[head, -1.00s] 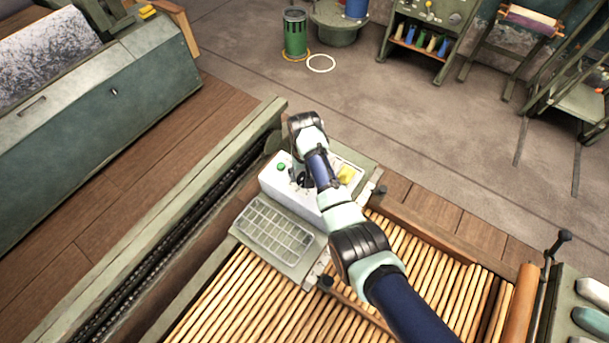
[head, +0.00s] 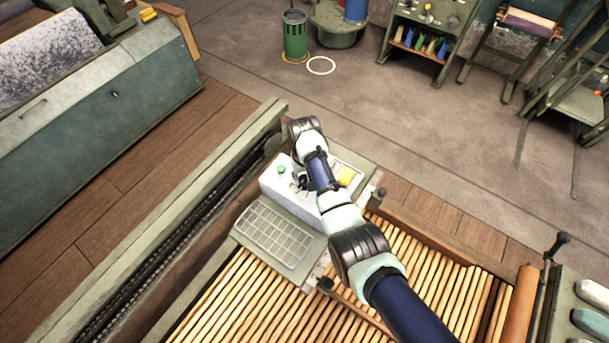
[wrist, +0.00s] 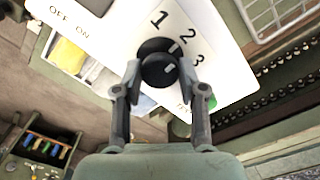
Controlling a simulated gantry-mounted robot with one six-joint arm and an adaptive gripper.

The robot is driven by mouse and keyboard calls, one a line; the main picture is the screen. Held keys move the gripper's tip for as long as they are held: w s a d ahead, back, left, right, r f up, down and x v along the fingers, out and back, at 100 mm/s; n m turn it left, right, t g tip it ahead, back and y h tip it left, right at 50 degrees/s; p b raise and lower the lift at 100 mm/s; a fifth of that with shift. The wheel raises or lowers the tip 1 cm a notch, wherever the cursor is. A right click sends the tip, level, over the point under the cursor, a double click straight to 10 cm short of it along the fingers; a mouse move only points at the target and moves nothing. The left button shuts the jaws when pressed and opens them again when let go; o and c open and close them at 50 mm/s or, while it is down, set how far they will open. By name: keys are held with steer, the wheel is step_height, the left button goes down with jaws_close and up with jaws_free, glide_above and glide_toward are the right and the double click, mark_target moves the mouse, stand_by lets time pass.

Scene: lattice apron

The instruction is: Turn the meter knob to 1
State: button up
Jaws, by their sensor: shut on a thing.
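The black meter knob (wrist: 157,48) stands on the white box, with the printed numbers 1, 2 and 3 fanned around it in the wrist view. A white mark on its dark skirt lies nearest the 2, and a second short white mark shows on its cap. My gripper (wrist: 159,74) is shut on the knob, one finger on each side. In the head view the white meter box (head: 277,187) sits beyond the roller bed, with my gripper (head: 301,182) at its top; my arm hides the knob there.
A green button (head: 281,169) and a yellow thing (head: 346,175) are near my gripper. OFF and ON labels show on the box. A wire-grid tray (head: 273,236) lies in front, beside wooden rollers (head: 240,300). A chain rail (head: 190,220) runs at left.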

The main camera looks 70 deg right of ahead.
mark_target(304, 178)
steer(key=n+p, duration=0.1)
steer(key=n, duration=0.1)
steer(key=n+p, duration=0.1)
steer(key=shift+r+n, duration=0.2)
steer(key=shift+n, duration=0.2)
steer(key=shift+f+n+p, duration=0.15)
steer(key=shift+n+p, duration=0.8)
steer(key=shift+n, duration=1.25)
steer(key=o, duration=1.1)
steer(key=shift+o, duration=0.2)
step_height(304, 178, up, 12)
